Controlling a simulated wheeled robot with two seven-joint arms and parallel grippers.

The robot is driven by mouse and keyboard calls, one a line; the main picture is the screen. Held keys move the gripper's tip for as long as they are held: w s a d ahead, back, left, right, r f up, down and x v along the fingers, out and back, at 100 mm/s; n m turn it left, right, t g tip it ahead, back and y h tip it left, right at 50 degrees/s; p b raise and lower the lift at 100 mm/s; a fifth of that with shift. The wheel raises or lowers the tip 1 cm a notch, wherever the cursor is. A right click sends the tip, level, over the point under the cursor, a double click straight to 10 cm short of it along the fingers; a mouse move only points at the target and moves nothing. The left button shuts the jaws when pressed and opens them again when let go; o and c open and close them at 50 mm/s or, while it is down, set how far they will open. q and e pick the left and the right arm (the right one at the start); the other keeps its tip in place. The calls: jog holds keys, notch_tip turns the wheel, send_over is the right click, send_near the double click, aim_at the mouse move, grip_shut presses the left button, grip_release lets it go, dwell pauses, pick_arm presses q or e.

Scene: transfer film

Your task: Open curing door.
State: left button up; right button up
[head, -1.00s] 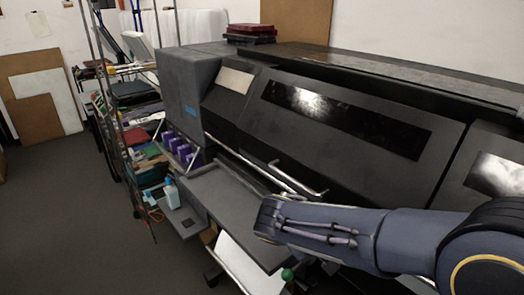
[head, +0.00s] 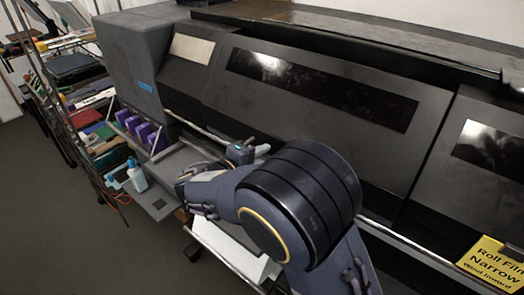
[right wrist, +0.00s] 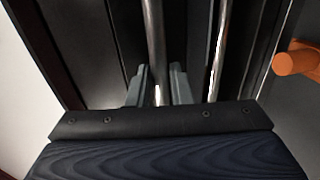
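The curing door appears to be the long black front panel (head: 300,120) of the printer, with a dark glossy window. It looks closed in the head view. My right gripper (head: 238,153) is by the lower front edge of the printer, left of the panel's middle. In the right wrist view, its two grey fingers (right wrist: 159,85) are apart. A shiny metal bar (right wrist: 155,40) runs between them, with small gaps showing on both sides. My right arm hides part of the panel's lower edge and the bar in the head view. My left gripper is not in view.
A second metal bar (right wrist: 219,45) runs beside the first. An orange knob-like part (right wrist: 296,60) is at the right of the wrist view. A cluttered shelf rack (head: 75,90), purple boxes (head: 140,130) and a bottle (head: 137,176) stand left. A yellow sign (head: 492,264) is lower right.

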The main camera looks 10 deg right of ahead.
jog(key=shift+w+d+f, duration=0.1)
jog(key=shift+w+d, duration=0.1)
jog(key=shift+d, duration=0.15)
grip_shut()
